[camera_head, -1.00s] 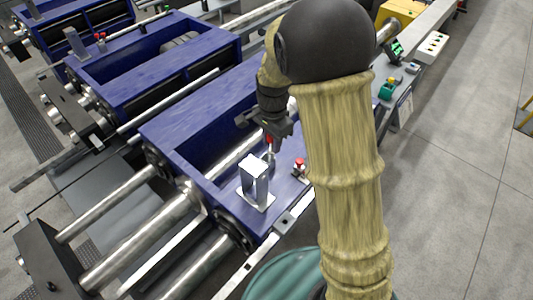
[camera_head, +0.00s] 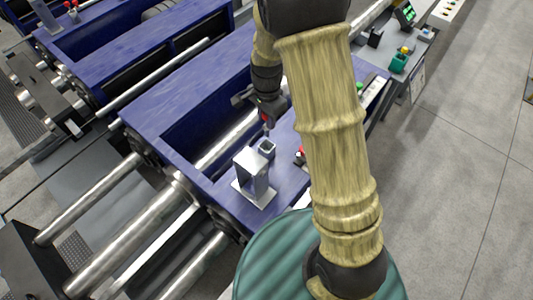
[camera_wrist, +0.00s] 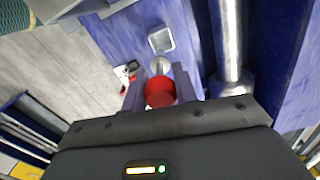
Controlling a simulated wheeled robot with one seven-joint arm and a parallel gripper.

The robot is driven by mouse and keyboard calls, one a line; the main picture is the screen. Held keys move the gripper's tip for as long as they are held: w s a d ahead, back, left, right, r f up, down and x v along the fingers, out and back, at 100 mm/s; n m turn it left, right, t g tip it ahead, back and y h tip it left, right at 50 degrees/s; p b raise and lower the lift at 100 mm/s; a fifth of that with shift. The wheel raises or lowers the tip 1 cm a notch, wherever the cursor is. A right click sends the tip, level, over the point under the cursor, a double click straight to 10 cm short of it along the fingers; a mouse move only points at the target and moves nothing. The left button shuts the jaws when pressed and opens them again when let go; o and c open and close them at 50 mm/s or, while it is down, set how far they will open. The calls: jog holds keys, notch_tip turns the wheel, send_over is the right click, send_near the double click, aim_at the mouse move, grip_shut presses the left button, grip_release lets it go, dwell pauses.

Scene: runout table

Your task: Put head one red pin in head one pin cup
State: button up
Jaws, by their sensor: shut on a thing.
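My gripper (camera_head: 267,112) is shut on a red pin. In the wrist view my gripper (camera_wrist: 160,92) has a finger on each side of the pin's red head (camera_wrist: 159,93), and its pale shaft points away from me. In the wrist view the cup's opening (camera_wrist: 161,40) shows a little beyond the shaft's tip. The pin looks above the cup and apart from it; the exact gap is hard to tell.
A small fitting with red parts (camera_head: 300,155) sits on the other side, partly behind my arm. Steel rods (camera_head: 130,245) run at the left. Another blue frame (camera_head: 150,58) lies farther back.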

aim_at(267, 133)
jog(key=shift+w+f, duration=0.15)
jog(key=shift+f, duration=0.4)
jog(key=shift+w+f, duration=0.15)
jog(key=shift+f, duration=0.35)
jog(key=shift+s+r, duration=0.1)
jog(key=shift+f+p, duration=0.3)
jog(key=shift+f, duration=2.65)
jog(key=shift+f, duration=0.1)
jog(key=shift+f+p, duration=0.45)
jog(key=shift+f, duration=1.55)
